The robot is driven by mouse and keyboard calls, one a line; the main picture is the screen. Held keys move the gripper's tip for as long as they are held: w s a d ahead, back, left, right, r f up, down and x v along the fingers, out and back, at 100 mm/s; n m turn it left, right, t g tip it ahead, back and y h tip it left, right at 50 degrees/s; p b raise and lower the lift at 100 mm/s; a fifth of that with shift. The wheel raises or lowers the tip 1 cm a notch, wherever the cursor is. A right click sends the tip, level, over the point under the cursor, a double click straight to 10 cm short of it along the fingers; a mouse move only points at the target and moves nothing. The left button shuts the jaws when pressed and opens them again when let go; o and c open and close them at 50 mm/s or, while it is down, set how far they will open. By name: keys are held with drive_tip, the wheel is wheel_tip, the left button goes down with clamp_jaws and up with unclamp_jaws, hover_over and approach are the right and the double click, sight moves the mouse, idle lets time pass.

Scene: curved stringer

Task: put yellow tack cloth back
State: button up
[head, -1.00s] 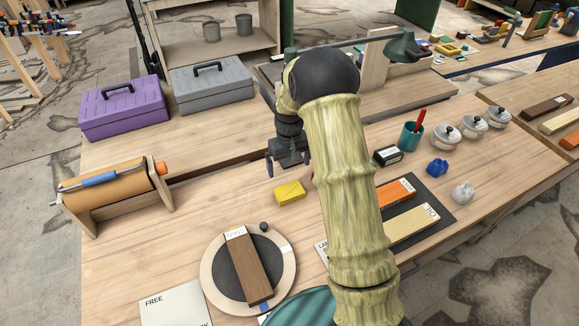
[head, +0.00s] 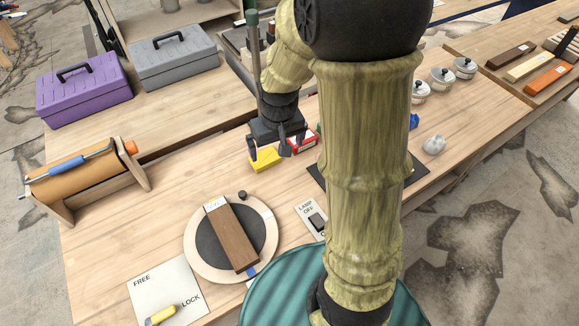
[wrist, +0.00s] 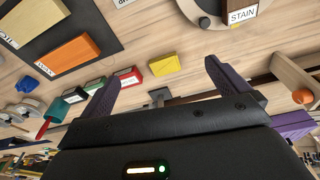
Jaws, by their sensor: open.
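The yellow tack cloth (head: 265,158) is a small folded block lying flat on the wooden bench, behind the round turntable. In the wrist view the cloth (wrist: 165,66) sits in the gap between my two fingers, just beyond their tips. My gripper (head: 276,144) is just behind and above the cloth in the head view, with its fingers pointing down. In the wrist view my gripper (wrist: 162,74) is spread wide with nothing held. Part of the cloth's far side is hidden by a finger in the head view.
A red-edged box (head: 304,141) stands close to the right of the cloth. The turntable (head: 191,240) carries a brown block (head: 232,238). An orange block (wrist: 68,57) and teal cup (wrist: 58,109) show in the wrist view. A paper roll stand (head: 85,178) is left; bench between is clear.

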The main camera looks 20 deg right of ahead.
drive_tip(key=s+r, duration=0.1)
drive_tip(key=s, duration=0.8)
drive_tip(key=shift+r+m+t, duration=0.25)
drive_tip(key=shift+m+t, duration=0.15)
idle(0.4)
